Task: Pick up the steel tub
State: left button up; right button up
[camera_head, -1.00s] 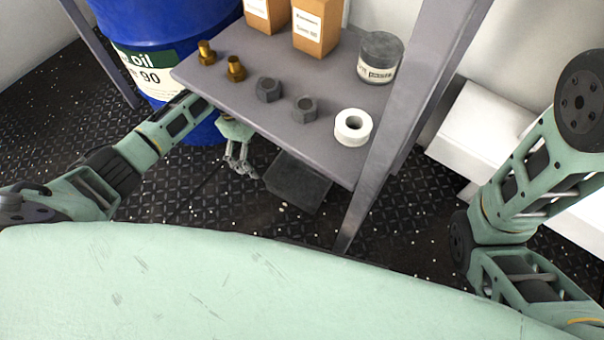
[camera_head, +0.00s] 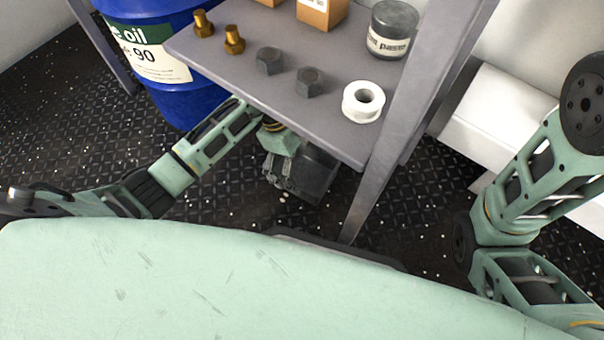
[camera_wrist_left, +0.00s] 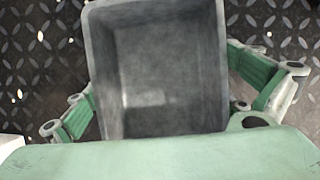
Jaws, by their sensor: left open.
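The steel tub (camera_head: 321,172) is a dark grey, open box on the deck under the shelf's front edge, partly hidden by the shelf and my left gripper. In the left wrist view the tub (camera_wrist_left: 213,60) faces me with its opening, and its inside looks empty. My left gripper (camera_head: 289,188) is open at the tub, with fingers showing on both sides of it in the wrist view. I cannot tell whether they touch it. My right arm shows at the right, but its gripper is out of view.
A grey shelf (camera_head: 225,75) hangs over my left forearm, with brass bolts (camera_head: 234,40), dark nuts (camera_head: 270,61), a white tape roll (camera_head: 363,102) and a paste jar (camera_head: 392,30). A metal post (camera_head: 400,110) stands right of the tub. A blue drum (camera_head: 180,98) stands behind left.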

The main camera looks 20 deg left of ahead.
pick_arm(q)
jog(key=c, duration=1)
